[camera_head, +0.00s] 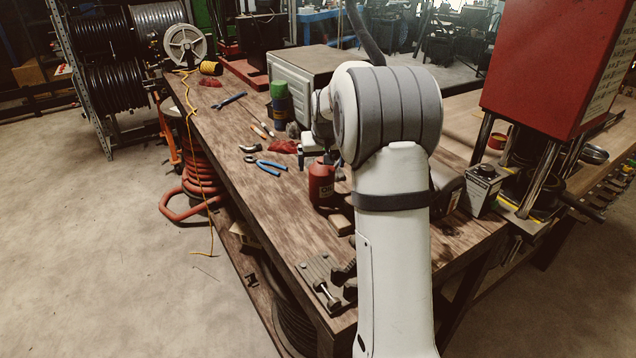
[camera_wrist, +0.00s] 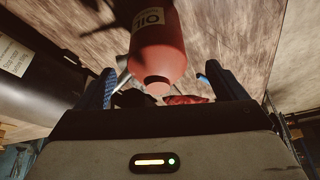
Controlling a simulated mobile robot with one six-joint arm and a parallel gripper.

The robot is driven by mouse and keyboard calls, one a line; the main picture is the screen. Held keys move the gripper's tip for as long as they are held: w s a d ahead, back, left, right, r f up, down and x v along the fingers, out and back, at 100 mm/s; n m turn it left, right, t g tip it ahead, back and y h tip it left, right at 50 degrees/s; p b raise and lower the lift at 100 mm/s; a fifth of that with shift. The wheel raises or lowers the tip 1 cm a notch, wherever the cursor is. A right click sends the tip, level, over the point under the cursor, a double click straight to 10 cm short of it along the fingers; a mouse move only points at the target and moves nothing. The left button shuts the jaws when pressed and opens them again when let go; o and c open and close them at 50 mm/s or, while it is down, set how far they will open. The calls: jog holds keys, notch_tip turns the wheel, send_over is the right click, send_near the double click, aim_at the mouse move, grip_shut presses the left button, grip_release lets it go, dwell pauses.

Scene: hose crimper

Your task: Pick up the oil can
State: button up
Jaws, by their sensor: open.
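The oil can (camera_head: 321,182) is red with a pale OIL label and stands upright on the wooden workbench, left of my arm. In the wrist view the oil can (camera_wrist: 158,45) shows large and centred, with its label partly cut off by the top edge. My gripper (camera_wrist: 159,72) is open, with one blue-padded finger on each side of the can in that picture. I see no finger touching it, and the exact depth between them is unclear. In the head view my gripper (camera_head: 314,146) is just above and behind the can, partly hidden by my arm.
Blue-handled pliers (camera_head: 265,166), a red rag (camera_head: 283,146) and a green-topped container (camera_head: 280,98) lie or stand near the can. A small wooden block (camera_head: 340,224) sits in front of it. A red press (camera_head: 555,60) stands at right.

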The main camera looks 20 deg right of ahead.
aim_at(322, 175)
jog(key=p+x, duration=0.1)
jog(key=x, duration=0.2)
jog(key=p+x, duration=0.1)
jog(key=x, duration=0.2)
jog(key=shift+d+f, duration=0.25)
jog(key=shift+f, duration=0.1)
jog(key=c, duration=1.6)
jog(key=shift+r, duration=0.1)
